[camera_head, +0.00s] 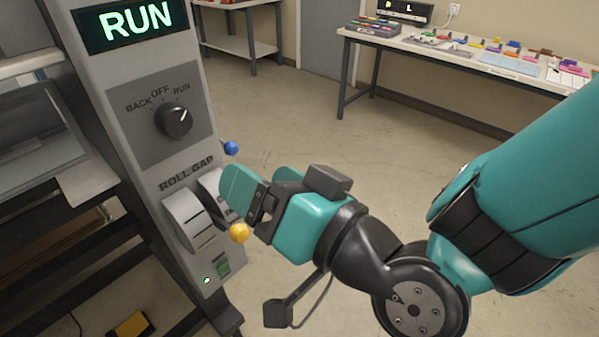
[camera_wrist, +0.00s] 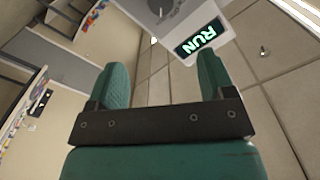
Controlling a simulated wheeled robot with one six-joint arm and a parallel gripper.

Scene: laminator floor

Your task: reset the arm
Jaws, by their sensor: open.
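My gripper (camera_head: 235,187) is teal and black and sits at the right of the grey laminator panel (camera_head: 188,125), in front of the roll gap lever area. In the wrist view my gripper (camera_wrist: 160,80) shows two teal fingers spread apart with nothing between them. The panel's display (camera_head: 138,22) reads RUN in green; the display (camera_wrist: 199,38) also shows in the wrist view. The mode knob (camera_head: 174,119) points toward RUN. My gripper hides part of the roll gap labels. I cannot tell whether it touches the panel.
A blue ball knob (camera_head: 231,148) and a yellow ball knob (camera_head: 239,232) stand at the panel's right side, close to my gripper. A white table (camera_head: 455,52) with several small coloured items stands at the back right. The floor (camera_head: 330,125) between is clear.

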